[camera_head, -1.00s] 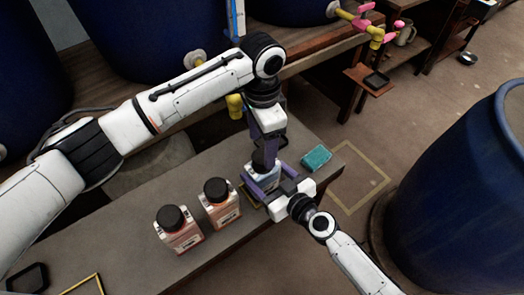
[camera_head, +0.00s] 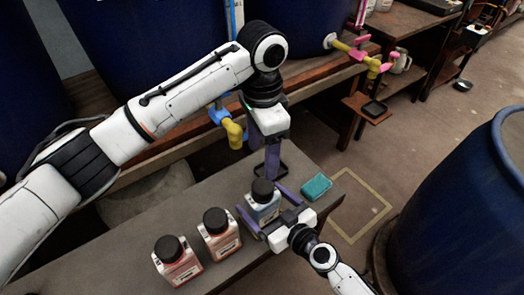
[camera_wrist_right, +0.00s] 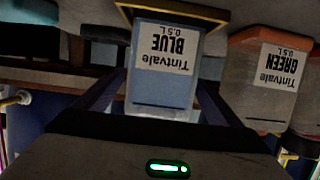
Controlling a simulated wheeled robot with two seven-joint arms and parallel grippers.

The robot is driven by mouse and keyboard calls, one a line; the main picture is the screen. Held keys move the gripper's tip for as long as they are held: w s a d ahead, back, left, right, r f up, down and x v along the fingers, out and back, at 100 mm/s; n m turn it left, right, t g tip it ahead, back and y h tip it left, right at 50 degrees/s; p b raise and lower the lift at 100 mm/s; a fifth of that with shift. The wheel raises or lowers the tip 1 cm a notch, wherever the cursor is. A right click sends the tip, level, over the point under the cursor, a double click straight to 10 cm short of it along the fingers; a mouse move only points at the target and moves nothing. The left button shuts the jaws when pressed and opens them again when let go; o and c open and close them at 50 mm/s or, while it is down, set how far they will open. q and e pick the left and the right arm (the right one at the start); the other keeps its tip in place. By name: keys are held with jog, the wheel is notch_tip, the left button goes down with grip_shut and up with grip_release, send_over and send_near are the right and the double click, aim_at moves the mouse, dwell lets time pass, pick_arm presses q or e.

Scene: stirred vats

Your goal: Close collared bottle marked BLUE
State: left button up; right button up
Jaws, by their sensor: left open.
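The bottle marked BLUE (camera_head: 263,210) stands upright on the grey bench with a black cap (camera_head: 263,189) on its neck. Its label reads upside down in the right wrist view (camera_wrist_right: 167,75), where its cap is hidden. I cannot tell how tight the cap sits. My right gripper (camera_head: 268,212) comes from the front right, its purple fingers against both sides of the bottle. My left gripper (camera_head: 272,168) is open, pointing down just behind and above the cap, apart from it. The head view shows its fingers nearly edge-on.
Two bottles with reddish contents and black caps, one nearer (camera_head: 177,261) and one in the middle (camera_head: 219,234), stand to the left. The wrist view shows one marked GREEN (camera_wrist_right: 270,80). A teal sponge (camera_head: 315,187) lies to the right. A yellow tap (camera_head: 235,132) projects behind.

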jog(key=p+v, duration=0.1)
jog(key=v, duration=0.9)
jog(key=shift+s+d+r, duration=0.1)
jog(key=shift+s, duration=0.05)
dwell(0.3)
